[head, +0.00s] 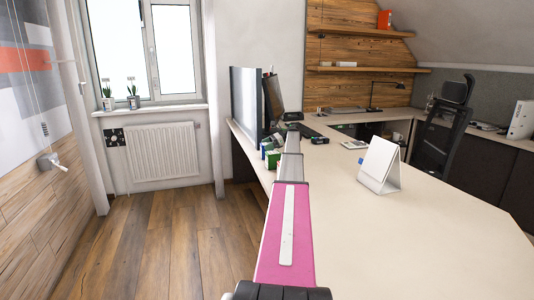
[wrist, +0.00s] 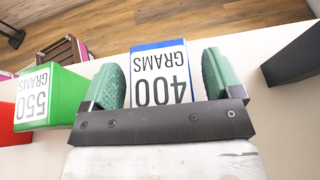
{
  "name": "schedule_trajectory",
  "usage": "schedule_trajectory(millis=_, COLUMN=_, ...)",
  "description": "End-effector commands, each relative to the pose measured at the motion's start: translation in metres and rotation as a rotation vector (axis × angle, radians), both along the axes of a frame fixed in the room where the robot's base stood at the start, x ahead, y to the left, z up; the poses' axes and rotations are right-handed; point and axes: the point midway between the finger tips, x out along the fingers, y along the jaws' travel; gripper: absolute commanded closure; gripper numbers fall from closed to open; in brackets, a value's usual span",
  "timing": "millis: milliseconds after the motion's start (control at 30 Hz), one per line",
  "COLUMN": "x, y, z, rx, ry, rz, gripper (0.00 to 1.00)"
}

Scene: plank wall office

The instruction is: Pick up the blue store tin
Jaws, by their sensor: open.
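The blue store tin (wrist: 160,62) is in the middle of the wrist view. Its upper edge is blue and a white label reads 400 GRAMS, upside down. My gripper (wrist: 163,75) is open, with one green finger on each side of the tin. I cannot tell whether either finger touches it. The tin's near lower part is hidden behind the gripper's dark crossbar. In the head view my arm reaches out along the desk's left edge and hides much of that spot.
A green tin (wrist: 68,92) marked 550 GRAMS stands close to the left, with a red one (wrist: 10,136) beyond it. A black object (wrist: 294,56) is at the right. Monitors (head: 245,103) stand behind on the desk (head: 440,235). A white stand-up card (head: 379,163) is to the right.

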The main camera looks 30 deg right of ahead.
Motion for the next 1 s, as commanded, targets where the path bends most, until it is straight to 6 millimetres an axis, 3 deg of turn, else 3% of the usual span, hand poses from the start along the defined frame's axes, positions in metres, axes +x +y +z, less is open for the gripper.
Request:
schedule_trajectory(millis=67, x=0.0, y=0.0, z=0.0, rx=0.0, ry=0.0, rz=0.0, gripper=0.15)
schedule_trajectory(millis=267, x=0.0, y=0.0, z=0.0, rx=0.0, ry=0.0, rz=0.0, gripper=0.77)
schedule_trajectory(millis=300, x=0.0, y=0.0, z=0.0, rx=0.0, ry=0.0, rz=0.0, gripper=0.82)
schedule_trajectory(millis=633, x=0.0, y=0.0, z=0.006, rx=0.0, ry=-0.002, rz=0.001, gripper=0.82)
schedule_trajectory(millis=867, x=0.0, y=0.0, z=0.043, rx=-0.002, ry=-0.003, rz=0.002, gripper=0.82)
schedule_trajectory(millis=1000, x=-0.003, y=0.035, z=0.061, rx=-0.001, ry=-0.004, rz=0.004, gripper=0.82)
